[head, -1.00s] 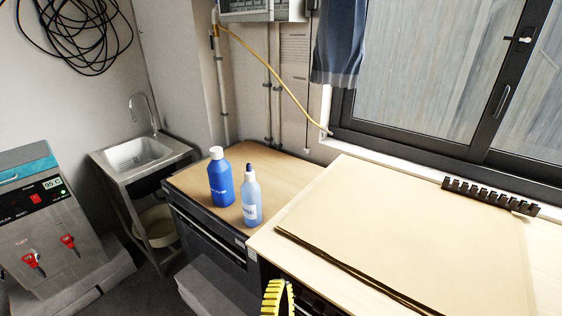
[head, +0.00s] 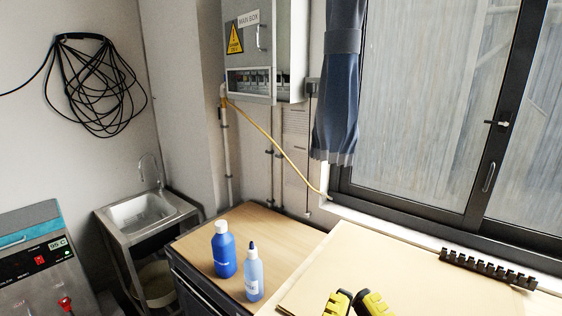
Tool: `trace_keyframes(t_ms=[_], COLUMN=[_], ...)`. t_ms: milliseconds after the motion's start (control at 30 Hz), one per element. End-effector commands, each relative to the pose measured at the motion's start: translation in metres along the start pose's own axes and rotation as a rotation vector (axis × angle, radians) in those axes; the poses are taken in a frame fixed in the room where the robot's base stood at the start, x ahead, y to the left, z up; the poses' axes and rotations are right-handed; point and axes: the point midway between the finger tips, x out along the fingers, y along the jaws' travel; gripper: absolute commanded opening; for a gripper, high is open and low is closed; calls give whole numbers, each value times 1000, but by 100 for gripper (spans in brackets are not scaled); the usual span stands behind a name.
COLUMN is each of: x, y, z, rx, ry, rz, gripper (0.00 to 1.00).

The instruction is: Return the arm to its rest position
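My gripper (head: 356,302) shows only in part at the bottom edge of the head view, right of centre. Two yellow-and-black finger parts are visible close together, in front of the tan sheets on the worktop. The rest of the gripper and the arm are below the frame. No object is visible between the finger parts, and I cannot tell whether they are open or shut.
A blue bottle (head: 223,250) and a pale blue dropper bottle (head: 253,272) stand upright on the wooden counter (head: 270,228). Tan sheets (head: 420,283) cover the worktop, with a black slotted rack (head: 488,270) near the window. A sink (head: 142,212) and a machine (head: 40,255) showing 95 C are left.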

Motion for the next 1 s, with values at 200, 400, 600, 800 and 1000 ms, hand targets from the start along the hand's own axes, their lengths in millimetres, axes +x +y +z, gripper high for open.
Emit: trace_keyframes(t_ms=[200,400,600,800,1000], x=[42,74,100,106,105], y=[0,0,0,0,0], z=[-110,-194,-263,-280,-276], rx=[3,6,9,10,10], ry=[1,0,0,-1,0], rz=[-1,-1,-1,-1,-1], gripper=[0,0,0,0,0])
